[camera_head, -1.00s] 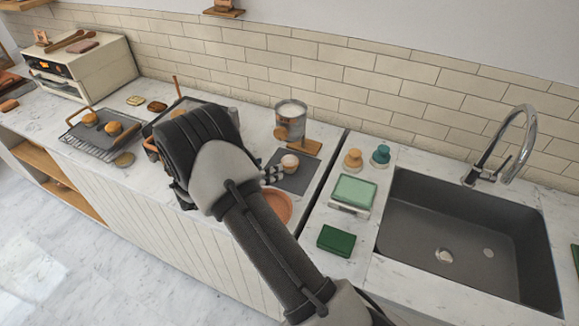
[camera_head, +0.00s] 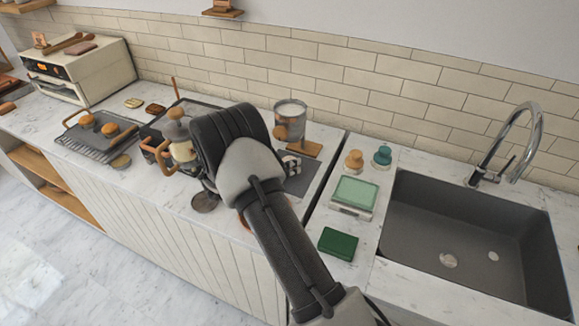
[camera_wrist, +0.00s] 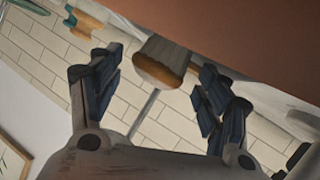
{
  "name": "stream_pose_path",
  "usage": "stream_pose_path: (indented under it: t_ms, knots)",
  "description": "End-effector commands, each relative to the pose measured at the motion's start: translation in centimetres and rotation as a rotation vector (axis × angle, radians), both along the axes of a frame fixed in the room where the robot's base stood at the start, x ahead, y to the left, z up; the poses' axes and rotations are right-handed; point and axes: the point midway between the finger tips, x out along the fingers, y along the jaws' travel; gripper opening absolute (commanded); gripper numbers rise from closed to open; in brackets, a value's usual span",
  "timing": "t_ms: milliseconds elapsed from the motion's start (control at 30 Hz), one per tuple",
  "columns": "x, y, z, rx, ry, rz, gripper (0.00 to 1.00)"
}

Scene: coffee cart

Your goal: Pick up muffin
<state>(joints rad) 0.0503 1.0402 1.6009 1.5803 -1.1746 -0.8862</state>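A metal canister (camera_head: 290,118) stands behind the mat. A moka pot (camera_head: 178,140) stands left of my wrist. A terracotta surface (camera_wrist: 220,30) fills the top of the wrist view. A scale (camera_head: 353,194), green sponge (camera_head: 338,243) and sink (camera_head: 470,240) are to the right.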

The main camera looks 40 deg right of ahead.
Motion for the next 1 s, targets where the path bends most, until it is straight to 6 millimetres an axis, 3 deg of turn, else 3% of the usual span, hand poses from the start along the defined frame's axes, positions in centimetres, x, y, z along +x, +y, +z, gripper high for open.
stream_pose_path:
  t_ms: [733, 1000]
  knots:
    - [-0.02, 0.02, -0.01, 0.0, 0.0, 0.0, 0.19]
    - [-0.01, 0.02, 0.35, 0.0, -0.001, 0.0, 0.18]
